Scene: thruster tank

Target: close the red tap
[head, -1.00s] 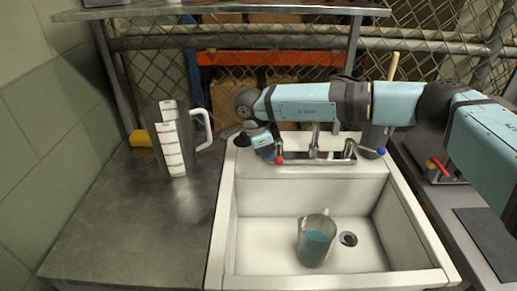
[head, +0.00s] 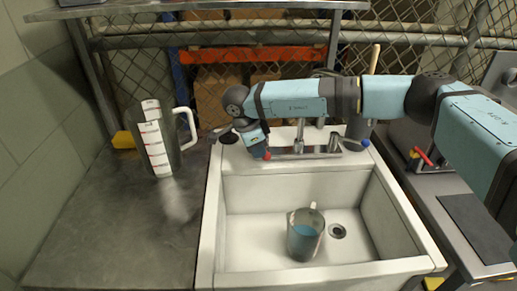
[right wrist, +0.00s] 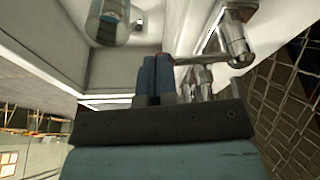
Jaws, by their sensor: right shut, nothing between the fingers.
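The red tap knob (head: 267,156) is at the left end of the tap assembly at the back of the white sink (head: 208,235). My right gripper (head: 261,149) is beside it, on its left, pointing down. Its fingers (right wrist: 155,72) are shut and empty in the right wrist view. They overlap the tap's handle in the head view, and I cannot tell whether they touch it. The metal tap (right wrist: 237,45) is to the right of the fingers in the wrist view. The blue tap knob (head: 366,143) is at the right end. My left gripper is not in view.
A cup with blue liquid (head: 305,236) stands in the basin, left of the drain (head: 337,231). A grey jug with a scale (head: 155,140) stands on the metal counter (head: 105,220) to the left. A shelf (head: 200,6) runs above at the back.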

